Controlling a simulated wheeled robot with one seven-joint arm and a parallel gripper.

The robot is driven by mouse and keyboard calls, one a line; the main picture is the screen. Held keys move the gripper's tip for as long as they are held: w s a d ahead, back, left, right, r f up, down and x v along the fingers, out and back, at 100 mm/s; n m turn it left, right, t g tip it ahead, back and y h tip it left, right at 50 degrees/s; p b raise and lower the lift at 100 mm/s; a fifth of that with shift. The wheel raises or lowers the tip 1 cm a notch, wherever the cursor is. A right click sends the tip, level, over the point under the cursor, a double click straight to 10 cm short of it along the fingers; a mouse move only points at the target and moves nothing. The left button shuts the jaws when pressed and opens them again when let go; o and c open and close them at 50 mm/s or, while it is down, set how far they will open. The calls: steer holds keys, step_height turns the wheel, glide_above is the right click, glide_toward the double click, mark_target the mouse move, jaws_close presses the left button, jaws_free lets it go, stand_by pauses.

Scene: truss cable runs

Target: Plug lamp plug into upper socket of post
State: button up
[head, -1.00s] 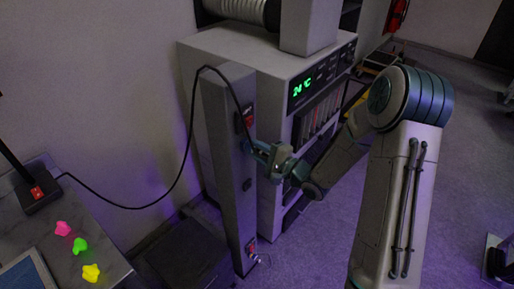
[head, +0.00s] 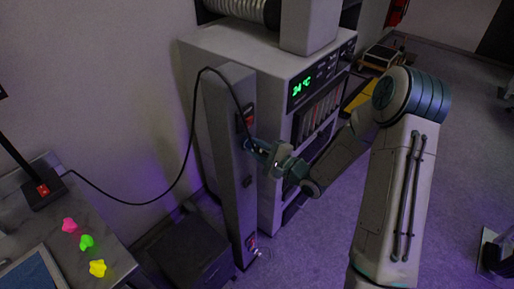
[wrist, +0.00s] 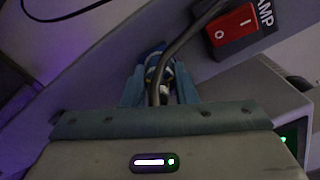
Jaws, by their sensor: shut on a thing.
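The grey post (head: 228,160) stands upright in the middle of the head view. A red switch (head: 246,120) is on its upper part; in the wrist view the red switch (wrist: 233,25) sits beside lettering ending in "AMP". My gripper (head: 256,145) is against or very near the post face just below that switch. It is shut on the lamp plug (wrist: 158,72), mostly hidden between the fingers. The black cable (head: 189,130) runs from the lamp base (head: 44,192) over the post top to the gripper. The upper socket is hidden; I cannot tell whether the plug is seated.
A grey cabinet (head: 262,62) with a green display stands right behind the post. Low on the post is another red switch (head: 251,241) with a small fitting. Pink, green and yellow pieces (head: 87,242) lie on the table at left.

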steer(key=shift+w+a+r+m+p, duration=0.15)
steer(key=shift+r+m+p, duration=0.2)
steer(key=shift+m+p, duration=0.85)
steer(key=shift+f+p, duration=0.1)
steer(key=shift+p, duration=0.2)
steer(key=shift+m+p, duration=0.3)
steer(key=shift+m, duration=0.1)
steer(key=shift+p, duration=0.3)
steer(key=shift+m+p, duration=0.75)
steer(key=shift+m, duration=0.35)
steer(key=shift+a, duration=0.1)
steer(key=o, duration=1.1)
steer(key=shift+f, duration=0.1)
